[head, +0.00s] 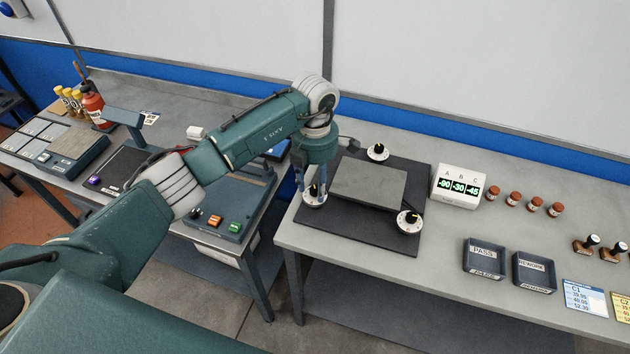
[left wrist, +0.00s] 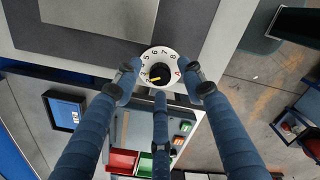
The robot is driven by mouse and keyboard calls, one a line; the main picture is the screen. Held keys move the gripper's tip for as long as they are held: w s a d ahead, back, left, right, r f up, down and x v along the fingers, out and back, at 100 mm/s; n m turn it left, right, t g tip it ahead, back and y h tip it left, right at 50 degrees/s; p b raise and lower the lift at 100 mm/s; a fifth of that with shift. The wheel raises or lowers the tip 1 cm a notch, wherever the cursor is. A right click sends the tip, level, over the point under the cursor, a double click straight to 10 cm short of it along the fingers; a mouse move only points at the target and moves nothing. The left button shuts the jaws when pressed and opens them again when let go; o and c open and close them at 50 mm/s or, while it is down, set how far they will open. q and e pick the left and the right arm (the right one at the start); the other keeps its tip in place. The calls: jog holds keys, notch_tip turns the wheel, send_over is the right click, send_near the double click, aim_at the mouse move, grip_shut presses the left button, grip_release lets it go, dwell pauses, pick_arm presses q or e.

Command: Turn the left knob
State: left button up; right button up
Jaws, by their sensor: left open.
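The left knob (head: 314,196) is a black knob on a white numbered dial at the left corner of the dark mat. In the left wrist view its dial (left wrist: 160,56) shows numbers, a red mark and a yellow pointer toward the low numbers. My left gripper (head: 310,182) points down over this knob. Its blue fingers are open, spread to both sides of the dial in the left wrist view (left wrist: 161,82). Whether any finger touches the knob I cannot tell. My right gripper is out of view.
Two more knobs stand at the back (head: 377,152) and right (head: 409,221) of the grey plate (head: 368,187). A white display (head: 458,186) reads -90, -30, -45. A control box with colored buttons (head: 217,208) is on the left table, across a gap.

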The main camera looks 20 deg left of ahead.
pick_arm(q)
jog(key=shift+f, duration=0.25)
grip_shut()
jog(key=shift+f+m+b, duration=0.15)
jog(key=shift+m+b, duration=0.35)
jog(key=shift+b, duration=0.35)
jog(key=m+b, duration=0.8)
jog(key=b, duration=0.2)
jog(key=m+b, duration=0.3)
jog(key=m, duration=0.2)
jog(key=shift+r+m+b, duration=0.2)
jog(key=shift+m+b, duration=0.75)
jog(key=shift+m, duration=0.85)
